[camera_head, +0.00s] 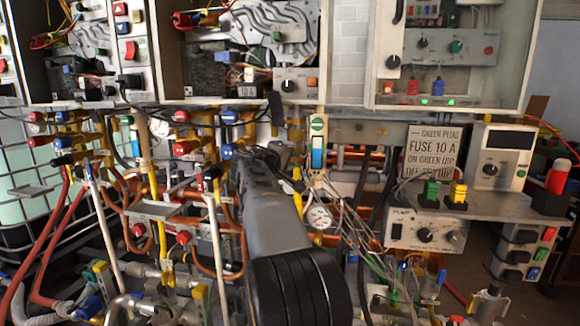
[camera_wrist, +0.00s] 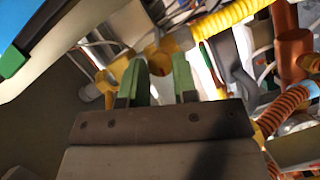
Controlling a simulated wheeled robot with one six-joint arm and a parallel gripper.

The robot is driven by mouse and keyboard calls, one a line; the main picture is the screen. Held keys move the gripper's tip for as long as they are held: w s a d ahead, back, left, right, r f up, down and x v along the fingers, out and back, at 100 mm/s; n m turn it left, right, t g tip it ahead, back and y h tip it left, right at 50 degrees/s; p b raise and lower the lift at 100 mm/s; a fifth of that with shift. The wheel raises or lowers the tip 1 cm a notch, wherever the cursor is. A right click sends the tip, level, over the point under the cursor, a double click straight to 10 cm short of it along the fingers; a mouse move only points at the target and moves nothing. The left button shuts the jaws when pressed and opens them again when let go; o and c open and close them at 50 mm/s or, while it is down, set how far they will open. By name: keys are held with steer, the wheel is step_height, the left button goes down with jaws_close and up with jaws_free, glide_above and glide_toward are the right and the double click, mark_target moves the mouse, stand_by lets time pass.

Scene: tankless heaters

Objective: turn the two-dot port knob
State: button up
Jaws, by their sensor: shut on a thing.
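My gripper (camera_wrist: 162,78) shows in the wrist view with two green-tipped fingers a small gap apart. They are shut on a small part at the yellow pipe fittings (camera_wrist: 180,40). The held part is mostly hidden between the fingers, and I cannot make out any dots on it. In the head view my grey arm reaches up from the bottom centre into the pipework below the middle cabinet. Its gripper end is hard to make out there. I cannot tell which of the several knobs is the two-dot port knob.
Red knobs (camera_head: 182,116) and a blue knob (camera_head: 229,117) sit left of my arm. A pressure gauge (camera_head: 319,217) and hanging wires are close on its right. A pump box (camera_head: 425,233) stands further right. Orange corrugated hose (camera_wrist: 284,108) runs beside the fingers.

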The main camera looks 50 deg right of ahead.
steer(key=n+h+b, duration=0.2)
steer(key=n, duration=0.2)
steer(key=shift+f+b, duration=0.2)
steer(key=shift+b, duration=0.1)
steer(key=shift+n, duration=0.3)
steer(key=o, duration=0.9)
steer(key=shift+o, duration=0.2)
steer(key=s+a, duration=0.2)
steer(key=a, duration=1.1)
steer(key=shift+s+a+f, duration=0.2)
steer(key=shift+a+f, duration=0.05)
steer(key=shift+a, duration=0.05)
